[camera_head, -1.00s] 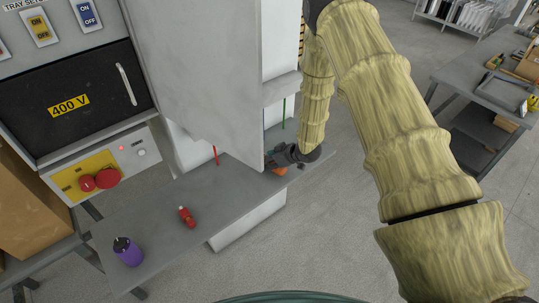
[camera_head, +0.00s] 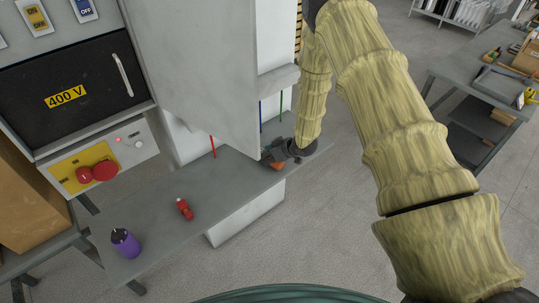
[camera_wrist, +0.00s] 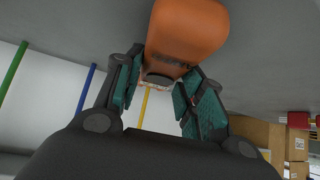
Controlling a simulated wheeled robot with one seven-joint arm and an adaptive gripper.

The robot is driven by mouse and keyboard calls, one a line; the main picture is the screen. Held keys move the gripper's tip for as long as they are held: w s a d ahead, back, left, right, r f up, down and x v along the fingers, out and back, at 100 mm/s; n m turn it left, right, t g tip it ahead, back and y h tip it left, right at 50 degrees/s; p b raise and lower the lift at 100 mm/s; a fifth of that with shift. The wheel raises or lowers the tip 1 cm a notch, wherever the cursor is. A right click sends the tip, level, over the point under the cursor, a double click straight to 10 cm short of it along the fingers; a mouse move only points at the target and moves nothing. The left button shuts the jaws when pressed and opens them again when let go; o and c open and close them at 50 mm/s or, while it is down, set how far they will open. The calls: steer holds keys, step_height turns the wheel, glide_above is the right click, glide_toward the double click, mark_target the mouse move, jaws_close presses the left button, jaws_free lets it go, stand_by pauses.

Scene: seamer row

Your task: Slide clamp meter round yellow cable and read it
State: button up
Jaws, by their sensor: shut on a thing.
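My gripper (camera_wrist: 158,85) is shut on the orange clamp meter (camera_wrist: 187,30), whose body lies between the teal-padded fingers. In the head view my gripper (camera_head: 284,150) and the orange meter (camera_head: 277,165) are low over the right end of the grey bench, beside the grey panel. The yellow cable (camera_wrist: 144,106) shows in the wrist view as a thin upright line just beyond the meter's dark end. I cannot tell whether the jaw is around it. The yellow cable is hidden in the head view. The meter's display is not visible.
A red cable (camera_head: 213,146), a blue cable (camera_head: 261,116) and a green cable (camera_head: 281,106) stand at the bench's back. The grey door panel (camera_head: 195,70) hangs close left of my gripper.

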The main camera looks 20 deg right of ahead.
steer(key=shift+w+a+f, duration=0.1)
steer(key=shift+w+f, duration=0.1)
steer(key=shift+f, duration=0.1)
steer(key=shift+w+a+b, duration=0.25)
steer(key=shift+w+a, duration=0.25)
steer(key=shift+w, duration=0.3)
steer(key=shift+w+a+b, duration=0.3)
steer(key=shift+w+a, duration=0.25)
steer(key=shift+w, duration=0.3)
steer(key=shift+w+a+b, duration=0.25)
steer(key=shift+w+a, duration=0.25)
steer(key=shift+w, duration=0.3)
steer(key=o, duration=1.4)
steer(key=shift+c, duration=0.2)
